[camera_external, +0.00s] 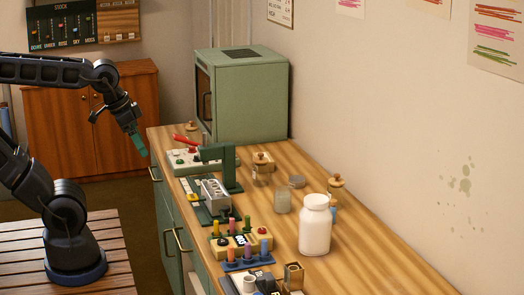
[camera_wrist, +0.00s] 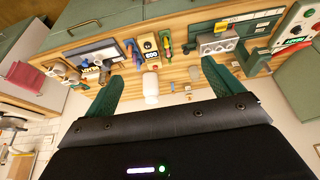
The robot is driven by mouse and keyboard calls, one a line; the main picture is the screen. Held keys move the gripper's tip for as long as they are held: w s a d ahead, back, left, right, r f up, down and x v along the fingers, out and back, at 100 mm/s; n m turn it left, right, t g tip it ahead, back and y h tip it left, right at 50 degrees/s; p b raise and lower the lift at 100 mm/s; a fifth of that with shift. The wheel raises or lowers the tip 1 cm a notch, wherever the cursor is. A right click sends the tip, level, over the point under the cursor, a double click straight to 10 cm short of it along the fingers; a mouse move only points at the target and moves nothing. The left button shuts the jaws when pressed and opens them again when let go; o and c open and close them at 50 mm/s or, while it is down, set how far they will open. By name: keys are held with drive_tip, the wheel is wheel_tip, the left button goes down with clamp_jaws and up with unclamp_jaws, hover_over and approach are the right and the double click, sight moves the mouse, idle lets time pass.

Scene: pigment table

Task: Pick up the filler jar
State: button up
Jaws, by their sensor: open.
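A large white jar with a white lid (camera_external: 315,226) stands upright on the wooden counter; it looks like the filler jar, but I see no readable label. It also shows in the wrist view (camera_wrist: 151,86), between my two green fingers but well beyond them. My gripper (camera_external: 138,146) hangs in the air left of the counter, apart from the jar. Its fingers are spread and empty. A smaller pale jar (camera_external: 282,201) stands just behind the white jar.
Jars with wooden lids (camera_external: 262,165) stand near the white jar. A green press-like stand (camera_external: 229,168), a yellow control box (camera_external: 241,242) and a rack of coloured sticks (camera_external: 248,259) line the counter's left side. A green oven-like cabinet (camera_external: 246,95) stands at the back. The counter's right front is clear.

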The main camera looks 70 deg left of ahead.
drive_tip(key=shift+w, duration=0.1)
drive_tip(key=w+a+f+m+t+y, duration=0.1)
drive_tip(key=w+a+f+m+t, duration=0.1)
drive_tip(key=w, duration=1.2)
drive_tip(key=w+a+f+m+t+y, duration=0.1)
drive_tip(key=w+a+f+m+t, duration=0.15)
drive_tip(key=w, duration=1.25)
drive_tip(key=m+h, duration=0.7)
drive_tip(key=h, duration=1)
approach(326, 208)
drive_tip(key=shift+t, duration=0.45)
drive_tip(key=x, duration=0.6)
drive_tip(key=shift+d+f, duration=0.2)
drive_tip(key=shift+d, duration=0.3)
